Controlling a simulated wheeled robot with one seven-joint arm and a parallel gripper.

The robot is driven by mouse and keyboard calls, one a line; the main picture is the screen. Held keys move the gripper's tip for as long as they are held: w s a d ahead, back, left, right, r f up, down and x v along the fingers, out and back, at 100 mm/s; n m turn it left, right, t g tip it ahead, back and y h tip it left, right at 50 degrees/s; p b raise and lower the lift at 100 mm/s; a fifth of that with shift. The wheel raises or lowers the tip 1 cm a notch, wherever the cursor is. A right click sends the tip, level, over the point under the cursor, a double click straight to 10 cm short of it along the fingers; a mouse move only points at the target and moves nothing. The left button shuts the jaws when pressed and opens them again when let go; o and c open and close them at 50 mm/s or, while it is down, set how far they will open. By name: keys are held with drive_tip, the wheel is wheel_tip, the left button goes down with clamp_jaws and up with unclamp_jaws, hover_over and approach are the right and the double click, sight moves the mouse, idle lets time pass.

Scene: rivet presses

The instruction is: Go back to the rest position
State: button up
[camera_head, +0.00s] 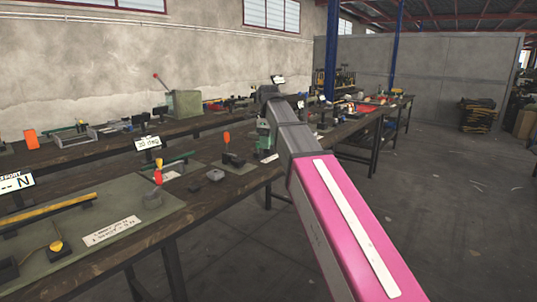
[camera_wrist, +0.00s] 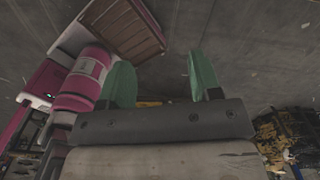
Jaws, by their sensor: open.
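My gripper (camera_wrist: 160,60) shows in the wrist view with its two green fingers wide apart. Nothing is held between them; grey floor shows behind. In the head view my pink and grey arm reaches forward along the right side of the workbench (camera_head: 215,190). The dark end of the arm is near the bench edge, and the fingers cannot be told clearly there. In the wrist view, pink and grey parts of my own body are at the left.
The workbench carries a green press (camera_head: 184,104), a yellow bar (camera_head: 48,209), red-topped and yellow-topped parts and small signs. A blue post (camera_head: 331,68) stands behind. Open floor (camera_head: 440,200) lies right of my arm. Dark stacked items (camera_head: 478,115) stand farther back.

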drive_tip(key=s+d+f+n, duration=0.6)
drive_tip(key=f+n, duration=0.1)
drive_tip(key=f, duration=0.7)
drive_tip(key=s+d+f+n, duration=0.6)
drive_tip(key=f+n, duration=0.2)
drive_tip(key=f, duration=0.7)
drive_tip(key=s+d+f+n, duration=0.7)
drive_tip(key=f, duration=0.7)
drive_tip(key=shift+f+n, duration=0.2)
drive_tip(key=shift+n, duration=0.1)
